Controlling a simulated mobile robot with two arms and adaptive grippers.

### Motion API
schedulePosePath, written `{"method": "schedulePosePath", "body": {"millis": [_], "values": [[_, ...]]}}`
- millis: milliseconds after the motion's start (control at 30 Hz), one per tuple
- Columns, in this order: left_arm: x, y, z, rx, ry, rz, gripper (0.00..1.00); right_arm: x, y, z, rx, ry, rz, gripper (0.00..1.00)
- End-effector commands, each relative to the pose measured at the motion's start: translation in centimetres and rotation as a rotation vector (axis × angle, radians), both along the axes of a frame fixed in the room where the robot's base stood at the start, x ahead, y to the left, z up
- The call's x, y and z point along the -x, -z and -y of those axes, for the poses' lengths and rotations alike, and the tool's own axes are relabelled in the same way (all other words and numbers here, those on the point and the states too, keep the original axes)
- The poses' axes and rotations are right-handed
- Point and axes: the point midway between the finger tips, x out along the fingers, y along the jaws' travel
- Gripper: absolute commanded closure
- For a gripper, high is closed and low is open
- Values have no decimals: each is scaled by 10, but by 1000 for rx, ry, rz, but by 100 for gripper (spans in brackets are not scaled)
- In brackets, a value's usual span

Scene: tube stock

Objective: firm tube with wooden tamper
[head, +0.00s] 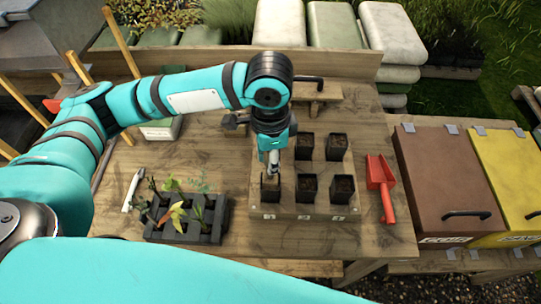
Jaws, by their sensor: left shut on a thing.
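My left gripper (273,157) points down over the left side of a wooden tube rack (258,212). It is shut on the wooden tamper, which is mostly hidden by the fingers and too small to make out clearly. Just below the fingers is the front-left black tube (270,192); whether the tamper touches its soil I cannot tell. Other square black tubes with dark soil stand upright in the rack, such as the front-middle tube (307,188) and the back-right tube (337,147). The back-left place is hidden behind my gripper. My right gripper is out of view.
A red scoop (381,186) lies right of the rack. A black seedling tray (182,236) with several plants and a white-handled tool (132,190) are on the left. Brown (445,180) and yellow (508,180) lidded bins stand right of the bench (300,240).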

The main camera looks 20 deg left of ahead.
Motion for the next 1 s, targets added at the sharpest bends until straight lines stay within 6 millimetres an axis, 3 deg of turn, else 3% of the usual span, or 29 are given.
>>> {"method": "schedulePosePath", "body": {"millis": [1000], "values": [[0,18,0,0,0,0,100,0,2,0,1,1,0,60]]}}
